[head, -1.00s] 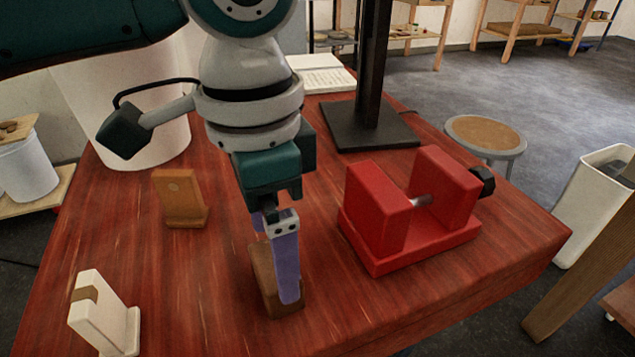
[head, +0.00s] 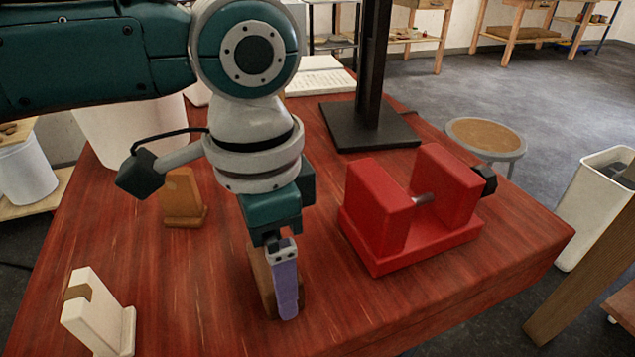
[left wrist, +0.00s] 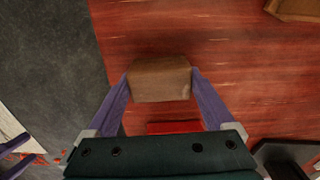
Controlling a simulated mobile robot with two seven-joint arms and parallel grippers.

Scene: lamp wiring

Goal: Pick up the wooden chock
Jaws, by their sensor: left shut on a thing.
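The wooden chock (head: 262,280) is a small brown block near the front middle of the table, left of the red vise-like fixture. My left gripper (head: 284,305) points down at it, and its near purple finger covers part of the block in the head view. In the left wrist view the chock (left wrist: 160,80) sits between the two purple fingers, which touch its sides. My left gripper is shut on it. I cannot tell whether its underside touches the table. Purple finger-like parts (left wrist: 12,152) at the lower left of the wrist view look like my right gripper, cut off by the edge.
The red fixture (head: 380,215) stands close on the right. A black post on a base (head: 370,128) is behind it. An orange-brown wooden holder (head: 183,198) and a cream notched block (head: 98,315) stand to the left. The table's front right is clear.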

